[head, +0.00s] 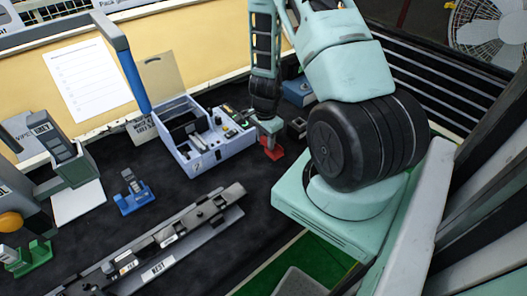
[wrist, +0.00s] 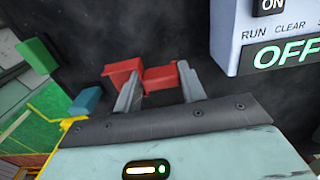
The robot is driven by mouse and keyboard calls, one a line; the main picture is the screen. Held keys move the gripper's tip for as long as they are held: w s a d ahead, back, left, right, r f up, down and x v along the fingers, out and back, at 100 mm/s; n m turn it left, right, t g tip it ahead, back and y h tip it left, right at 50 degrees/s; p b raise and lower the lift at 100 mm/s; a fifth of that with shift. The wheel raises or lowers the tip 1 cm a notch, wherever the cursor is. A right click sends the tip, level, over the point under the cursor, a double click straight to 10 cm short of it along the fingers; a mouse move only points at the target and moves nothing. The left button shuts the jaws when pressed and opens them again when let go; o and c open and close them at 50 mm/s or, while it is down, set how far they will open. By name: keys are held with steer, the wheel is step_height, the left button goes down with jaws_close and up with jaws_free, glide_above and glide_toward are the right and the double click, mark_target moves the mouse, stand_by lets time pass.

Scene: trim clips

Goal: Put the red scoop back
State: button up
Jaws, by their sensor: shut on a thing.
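The red scoop (head: 272,150) is at the end of my arm in the head view, over the dark bench. In the wrist view the red scoop (wrist: 160,78) sits between the two grey fingers, with one red part reaching out past the left finger. My gripper (wrist: 160,88) is shut on it; it also shows in the head view (head: 270,132), pointing down. I cannot tell whether the scoop touches the bench top.
A pale box with an open lid (head: 195,155) stands just left of my gripper. A white panel reading OFF (wrist: 275,45) is close on the right in the wrist view. A grey rail (head: 165,235) and a blue holder (head: 134,192) lie further left. Dark bench between them is clear.

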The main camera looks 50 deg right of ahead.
mark_target(265, 159)
steer(key=shift+f+p, duration=0.75)
steer(key=shift+f, duration=2.25)
steer(key=shift+f, duration=0.25)
steer(key=o, duration=1)
steer(key=shift+r, duration=0.1)
steer(key=shift+r, duration=0.15)
step_height(265, 159, up, 12)
steer(key=b, duration=0.2)
steer(key=shift+b, duration=0.4)
